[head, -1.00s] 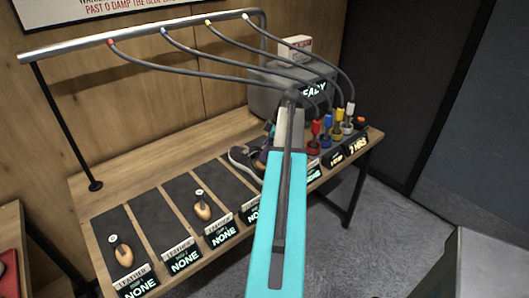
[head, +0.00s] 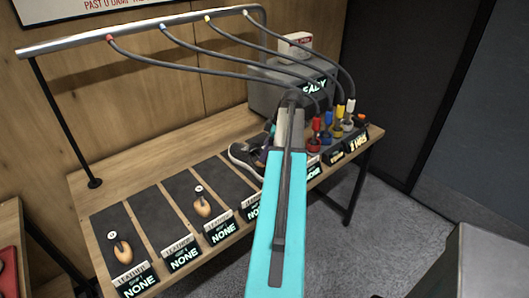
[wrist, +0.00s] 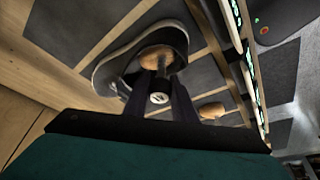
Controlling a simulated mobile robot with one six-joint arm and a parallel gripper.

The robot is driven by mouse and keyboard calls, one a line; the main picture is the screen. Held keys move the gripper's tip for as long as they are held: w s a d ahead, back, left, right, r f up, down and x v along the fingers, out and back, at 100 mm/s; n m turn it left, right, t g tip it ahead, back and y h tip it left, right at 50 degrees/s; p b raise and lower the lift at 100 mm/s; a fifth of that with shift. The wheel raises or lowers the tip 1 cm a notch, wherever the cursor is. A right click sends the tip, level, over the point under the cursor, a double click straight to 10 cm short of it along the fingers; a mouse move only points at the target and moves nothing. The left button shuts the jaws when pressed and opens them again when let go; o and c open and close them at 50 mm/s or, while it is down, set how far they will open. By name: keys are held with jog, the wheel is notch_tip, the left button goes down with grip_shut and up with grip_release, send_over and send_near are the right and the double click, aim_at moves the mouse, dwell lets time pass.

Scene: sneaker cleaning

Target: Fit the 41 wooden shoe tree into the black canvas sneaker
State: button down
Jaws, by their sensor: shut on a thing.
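The black canvas sneaker (head: 243,157) with its pale sole lies on the bench beside my arm, which partly covers it in the head view. In the wrist view the sneaker (wrist: 112,72) is just beyond my fingers. My gripper (wrist: 158,88) is shut on a shoe tree (wrist: 155,56), whose wooden part is at the sneaker's opening. A round tag shows between the fingers, but its number is too blurred to read. I cannot tell how deep the wood sits inside the shoe. My fingertips are hidden in the head view.
Two other wooden shoe trees, one (head: 122,250) at the left and one (head: 202,205) nearer the middle, lie on dark mats. Hoses hang from a metal rail (head: 160,28) above my arm.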

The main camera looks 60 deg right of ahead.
jog(key=c, duration=1.4)
grip_release()
jog(key=shift+r, duration=0.1)
jog(key=shift+b+v, duration=1.7)
jog(key=shift+v, duration=5.1)
jog(key=shift+s, duration=0.1)
